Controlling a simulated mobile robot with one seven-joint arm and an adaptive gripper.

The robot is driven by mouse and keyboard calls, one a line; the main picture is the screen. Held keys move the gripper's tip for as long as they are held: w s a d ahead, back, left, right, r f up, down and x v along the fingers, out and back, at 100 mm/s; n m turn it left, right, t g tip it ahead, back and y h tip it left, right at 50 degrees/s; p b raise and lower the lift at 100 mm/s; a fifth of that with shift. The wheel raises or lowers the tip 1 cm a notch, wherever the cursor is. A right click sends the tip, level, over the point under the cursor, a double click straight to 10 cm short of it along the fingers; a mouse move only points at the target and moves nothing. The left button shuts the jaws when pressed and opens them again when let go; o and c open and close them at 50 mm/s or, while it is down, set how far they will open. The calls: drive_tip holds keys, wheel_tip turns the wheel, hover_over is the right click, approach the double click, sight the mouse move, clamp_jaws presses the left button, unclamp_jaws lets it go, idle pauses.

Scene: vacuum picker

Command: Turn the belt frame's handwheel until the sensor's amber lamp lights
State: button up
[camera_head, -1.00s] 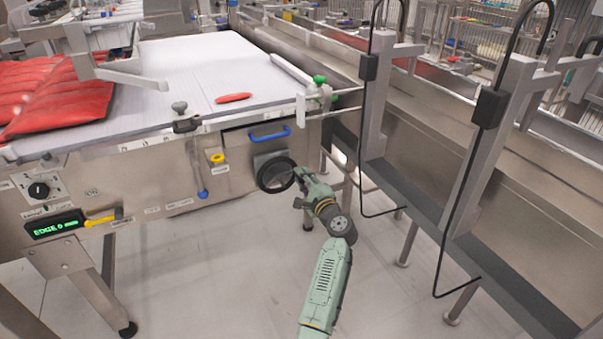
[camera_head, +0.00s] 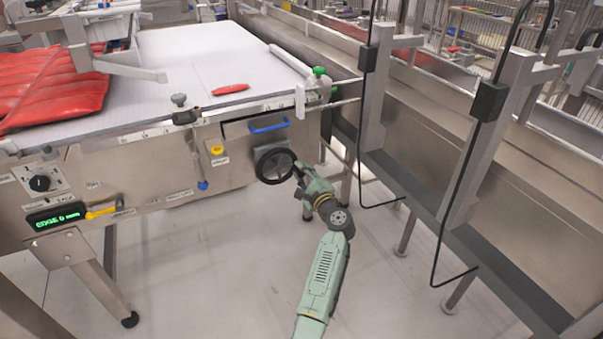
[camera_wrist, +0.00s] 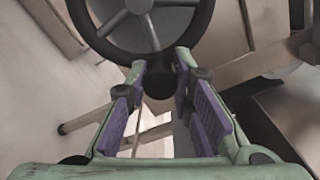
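The handwheel (camera_head: 275,166) has a dark rim and grey spokes, on the belt frame's (camera_head: 150,226) front below a blue handle. My gripper (camera_head: 300,172) is at the wheel's right edge. In the wrist view, the handwheel (camera_wrist: 142,8) fills the top, and its dark knob (camera_wrist: 160,84) lies between the purple-padded fingers of my gripper (camera_wrist: 161,70). I cannot tell whether both pads press on it. A green display (camera_head: 55,217) appears to read EDGE 0 mm. A white bracket with a green knob (camera_head: 319,71) stands at the belt's corner. I see no lit amber lamp.
A steel conveyor with upright posts and black cables (camera_head: 470,150) stands close on the right. A frame leg (camera_head: 345,185) is near my gripper. The floor in front is clear.

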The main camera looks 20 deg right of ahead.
drive_tip(key=o, duration=0.3)
drive_tip(key=s, duration=1.2)
drive_tip(key=shift+d, duration=0.2)
idle(0.8)
